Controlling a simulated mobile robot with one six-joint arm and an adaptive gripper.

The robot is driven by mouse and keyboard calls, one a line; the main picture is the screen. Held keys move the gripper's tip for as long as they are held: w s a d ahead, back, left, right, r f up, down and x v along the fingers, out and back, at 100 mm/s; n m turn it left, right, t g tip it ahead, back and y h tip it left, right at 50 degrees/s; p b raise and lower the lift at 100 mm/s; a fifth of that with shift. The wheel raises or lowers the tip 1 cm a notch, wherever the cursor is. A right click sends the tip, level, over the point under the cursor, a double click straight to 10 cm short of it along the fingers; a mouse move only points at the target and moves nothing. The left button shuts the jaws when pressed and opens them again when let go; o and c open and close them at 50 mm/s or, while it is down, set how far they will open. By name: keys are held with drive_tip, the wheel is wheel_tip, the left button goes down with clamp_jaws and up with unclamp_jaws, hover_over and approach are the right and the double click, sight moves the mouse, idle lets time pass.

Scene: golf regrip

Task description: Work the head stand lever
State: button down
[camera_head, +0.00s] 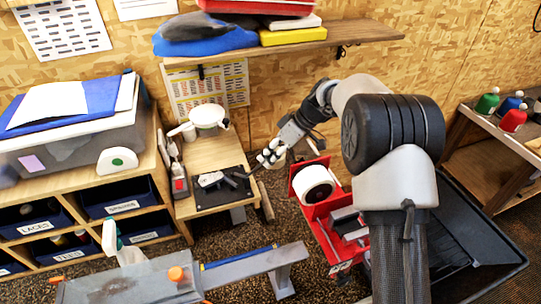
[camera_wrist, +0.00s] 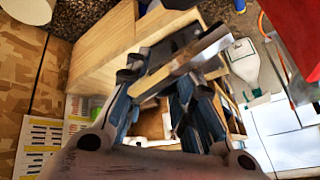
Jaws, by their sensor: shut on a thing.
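The head stand (camera_head: 212,180) is a small grey metal device on a black mat (camera_head: 222,196) on the low wooden bench. A thin dark piece reaches from it toward my gripper (camera_head: 270,157), which is just above and right of the stand. In the wrist view, my gripper (camera_wrist: 160,100) is shut across a flat pale bar (camera_wrist: 182,66) running diagonally past its fingertips. The dark parts behind it look like the stand. I cannot tell for certain that this bar is the stand's lever. The fingers hide part of it.
A red box (camera_head: 335,225) with a white roll (camera_head: 314,183) is close to the right. A grey beam (camera_head: 240,268) lies in front. A shelf (camera_head: 350,32) hangs above.

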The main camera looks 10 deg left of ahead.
drive_tip(key=shift+s+d+f, duration=0.1)
drive_tip(key=shift+f, duration=0.05)
drive_tip(key=c, duration=1.3)
unclamp_jaws()
drive_tip(key=v, duration=1.2)
